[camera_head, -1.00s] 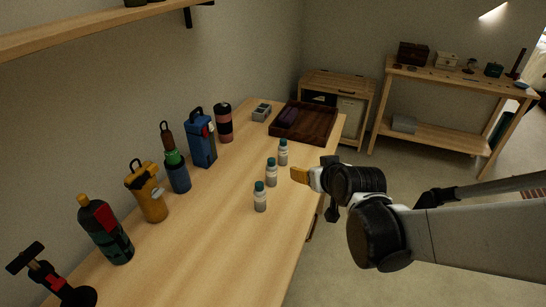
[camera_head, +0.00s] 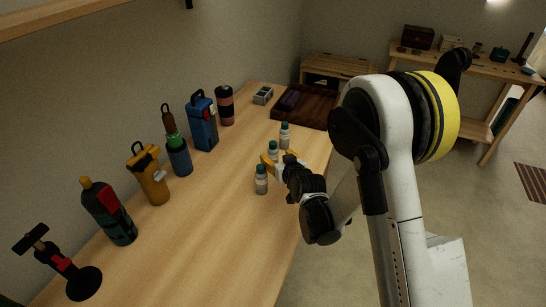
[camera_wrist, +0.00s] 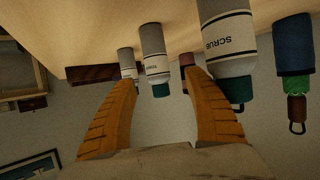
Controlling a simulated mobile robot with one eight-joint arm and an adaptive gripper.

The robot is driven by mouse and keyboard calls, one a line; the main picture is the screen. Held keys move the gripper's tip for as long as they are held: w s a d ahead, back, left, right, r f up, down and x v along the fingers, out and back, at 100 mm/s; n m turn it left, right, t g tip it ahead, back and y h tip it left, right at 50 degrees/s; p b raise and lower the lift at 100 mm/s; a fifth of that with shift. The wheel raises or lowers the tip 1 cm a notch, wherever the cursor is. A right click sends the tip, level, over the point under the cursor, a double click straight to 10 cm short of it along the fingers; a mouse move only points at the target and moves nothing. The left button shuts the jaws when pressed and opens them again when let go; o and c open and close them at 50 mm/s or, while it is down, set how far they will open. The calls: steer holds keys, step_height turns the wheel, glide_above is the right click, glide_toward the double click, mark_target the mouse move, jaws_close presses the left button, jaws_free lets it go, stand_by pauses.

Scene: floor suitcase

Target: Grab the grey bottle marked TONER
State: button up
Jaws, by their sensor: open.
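Three small grey bottles with white labels and teal caps stand in a row on the wooden table (camera_head: 215,215). The front bottle (camera_head: 261,182) is marked SCRUB in the upside-down wrist view (camera_wrist: 228,45). The middle bottle (camera_head: 273,148) is partly hidden by my gripper in the head view. It shows between my fingers in the wrist view (camera_wrist: 153,45), and its small label seems to read TONER. The back bottle (camera_head: 284,135) also shows in the wrist view (camera_wrist: 127,62), its label unreadable. My gripper (camera_head: 278,159) is open and empty, with orange fingers pointing toward the middle bottle.
A brown tray (camera_head: 318,112) lies at the table's far end. The table left of the small bottles is clear.

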mark_target(275, 154)
steer(key=b+x, duration=0.2)
steer(key=x, duration=0.3)
steer(key=shift+w+f+b, duration=0.25)
steer(key=shift+w+b, duration=0.05)
steer(key=shift+b, duration=0.05)
steer(key=shift+r, duration=0.1)
jaws_close()
